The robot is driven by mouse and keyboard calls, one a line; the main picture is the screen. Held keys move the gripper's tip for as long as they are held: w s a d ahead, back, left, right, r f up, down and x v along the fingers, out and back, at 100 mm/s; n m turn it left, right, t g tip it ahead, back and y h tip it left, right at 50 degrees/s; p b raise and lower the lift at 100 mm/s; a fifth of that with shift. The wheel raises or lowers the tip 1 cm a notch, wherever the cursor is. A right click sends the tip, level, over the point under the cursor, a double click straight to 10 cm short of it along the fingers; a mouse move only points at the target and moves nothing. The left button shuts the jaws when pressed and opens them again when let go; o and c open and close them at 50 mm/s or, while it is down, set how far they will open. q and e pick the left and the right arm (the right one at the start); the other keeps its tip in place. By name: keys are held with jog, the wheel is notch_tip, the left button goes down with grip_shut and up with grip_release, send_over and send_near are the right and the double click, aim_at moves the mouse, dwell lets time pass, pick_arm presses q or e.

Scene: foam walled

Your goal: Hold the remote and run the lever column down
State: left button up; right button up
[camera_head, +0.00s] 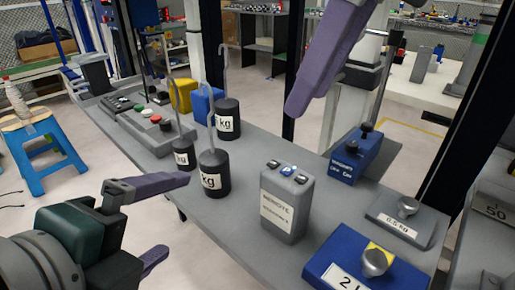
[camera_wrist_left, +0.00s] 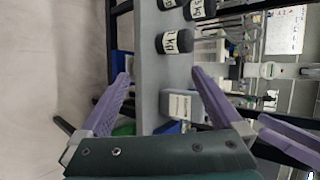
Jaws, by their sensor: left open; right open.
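The remote (camera_head: 287,208) is a grey upright box with a label and small buttons on top, standing on the grey table. It also shows in the left wrist view (camera_wrist_left: 181,106), below the fingertips and nearer the right finger. My left gripper (camera_head: 172,217) is open and empty at the lower left, apart from the remote; its spread fingers show in the left wrist view (camera_wrist_left: 160,74). My right gripper (camera_head: 297,106) is above the table behind the remote; only one purple finger shows clearly. I cannot tell which upright is the lever column.
Several black hooked weights (camera_head: 214,172) stand left of the remote. A blue labelled box (camera_head: 345,168), a grey plate with a knob (camera_head: 390,223) and a blue block (camera_head: 338,275) stand to its right. A button panel (camera_head: 150,133) lies further back. A blue stool (camera_head: 38,165) stands left.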

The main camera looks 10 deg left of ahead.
aim_at(276, 201)
pick_arm(q)
jog(key=w+d+m+h, duration=0.2)
jog(key=d+m, duration=0.2)
jog(key=m, duration=0.3)
jog(key=w+d+f+m+h, duration=0.1)
jog(key=w+d+m+h, duration=0.1)
jog(key=m, duration=0.5)
jog(key=w+d+f+m+h, duration=0.1)
jog(key=w+d+m+h, duration=0.2)
jog(key=d+m, duration=0.4)
jog(key=shift+w+f+m+t, duration=0.15)
jog(key=shift+w+m+t, duration=0.15)
jog(key=shift+w, duration=0.05)
jog(key=c, duration=1.3)
jog(key=shift+c, duration=0.6)
pick_arm(e)
jog(key=shift+c, duration=0.2)
grip_shut()
